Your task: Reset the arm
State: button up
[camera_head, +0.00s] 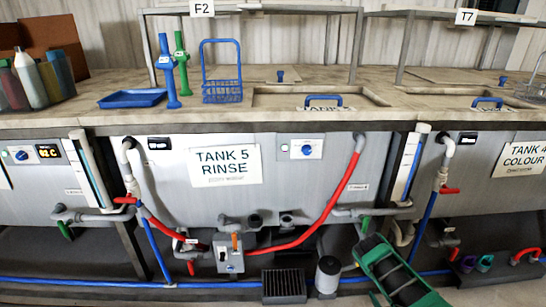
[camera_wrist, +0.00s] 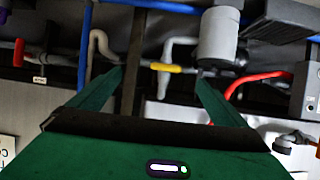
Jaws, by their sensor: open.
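My gripper (camera_wrist: 158,82) shows in the wrist view as two green fingers spread wide apart, open, with nothing held between them. Its green body fills the bottom of that view. In the head view, a green and black part of my arm (camera_head: 395,272) is low at the right, in front of the pipework under the tanks. I cannot make out the fingertips there. In the wrist view, a pale pipe valve with a yellow handle (camera_wrist: 166,68) appears beyond the gap between the fingers. I cannot tell how far away it is.
Tank 5 (camera_head: 165,188), marked RINSE, has red hoses (camera_head: 322,222) and a switch box (camera_head: 228,252) below it. A grey cylinder (camera_head: 327,274) stands left of my arm. The bench above holds a blue tray (camera_head: 132,98) and wire basket (camera_head: 222,92). Pipes crowd the wrist view.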

jog(key=w+d+r+m+g+h, duration=0.1)
jog(key=w+d+r+h, duration=0.15)
jog(key=w+r, duration=0.4)
jog(key=w+d+r+m+g+h, duration=0.1)
jog(key=w+d+r+g, duration=0.15)
jog(key=r, duration=0.75)
jog(key=s+d+r+m+g, duration=0.1)
jog(key=s+r+m+g, duration=0.2)
jog(key=r, duration=1.7)
jog(key=s+a+r+g+y, duration=0.1)
jog(key=s+a+r+g, duration=0.1)
jog(key=s+r, duration=0.65)
jog(key=s+a+r+g, duration=0.1)
jog(key=s+a+r, duration=0.2)
jog(key=s+r, duration=0.6)
jog(key=s+a+r+g+y, duration=0.1)
jog(key=s+a+r, duration=0.3)
jog(key=s, duration=0.9)
jog(key=s+a+r+m+g+y, duration=0.1)
jog(key=s+a+r, duration=0.3)
jog(key=s, duration=1)
jog(key=shift+a+r+g+y, duration=0.4)
jog(key=shift+a+g, duration=0.45)
jog(key=shift+a, duration=0.3)
